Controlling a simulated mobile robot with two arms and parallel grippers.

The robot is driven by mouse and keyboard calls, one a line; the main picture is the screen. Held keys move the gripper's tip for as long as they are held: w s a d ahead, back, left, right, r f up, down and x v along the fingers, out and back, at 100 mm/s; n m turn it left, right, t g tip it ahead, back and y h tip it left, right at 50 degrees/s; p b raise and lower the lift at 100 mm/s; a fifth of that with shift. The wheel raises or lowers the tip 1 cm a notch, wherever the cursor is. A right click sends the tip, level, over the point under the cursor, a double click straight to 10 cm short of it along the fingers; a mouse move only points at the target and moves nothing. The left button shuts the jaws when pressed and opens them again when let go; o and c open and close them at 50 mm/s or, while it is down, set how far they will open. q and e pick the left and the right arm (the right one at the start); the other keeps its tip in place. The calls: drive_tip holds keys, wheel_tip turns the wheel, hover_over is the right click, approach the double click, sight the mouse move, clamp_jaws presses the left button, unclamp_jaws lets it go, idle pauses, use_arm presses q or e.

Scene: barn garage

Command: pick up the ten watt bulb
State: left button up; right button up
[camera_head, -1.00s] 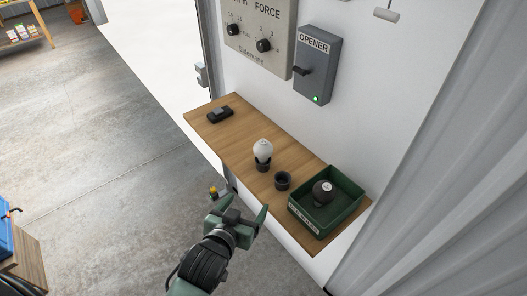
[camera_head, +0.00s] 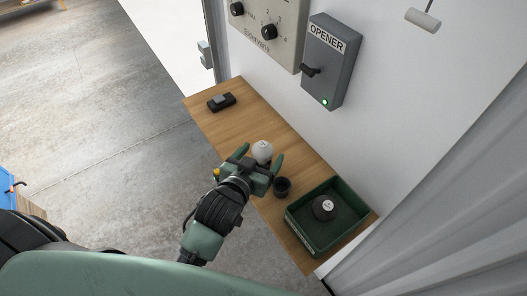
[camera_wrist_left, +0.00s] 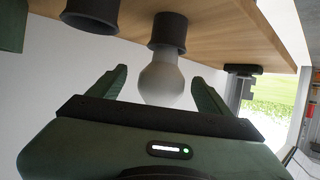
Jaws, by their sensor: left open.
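A white bulb (camera_head: 262,151) stands on the wooden shelf; the left wrist view shows the bulb (camera_wrist_left: 161,80) seated in a black round holder (camera_wrist_left: 168,32). My left gripper (camera_head: 261,160) is open, its two fingers on either side of the bulb, apart from it. In the left wrist view the fingers (camera_wrist_left: 160,88) also flank the bulb with gaps on both sides. The gripper hides the bulb's holder in the head view. I cannot read any wattage on the bulb. My right gripper is not in view.
An empty black holder (camera_head: 282,187) stands close to my gripper's right. A black device (camera_head: 221,102) lies at the far left end. The opener box (camera_head: 332,62) hangs on the wall behind.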

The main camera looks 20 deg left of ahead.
use_arm(q)
drive_tip(key=shift+p+x, duration=0.45)
drive_tip(key=shift+x, duration=0.6)
drive_tip(key=x, duration=0.2)
drive_tip(key=shift+w+a+f, duration=0.1)
drive_tip(key=shift+w+f, duration=0.2)
drive_tip(key=shift+f, duration=0.1)
drive_tip(key=shift+s, duration=0.1)
drive_tip(key=shift+c, duration=1.2)
drive_tip(key=c, duration=0.8)
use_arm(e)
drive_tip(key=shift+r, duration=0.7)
use_arm(q)
drive_tip(key=shift+r, duration=0.1)
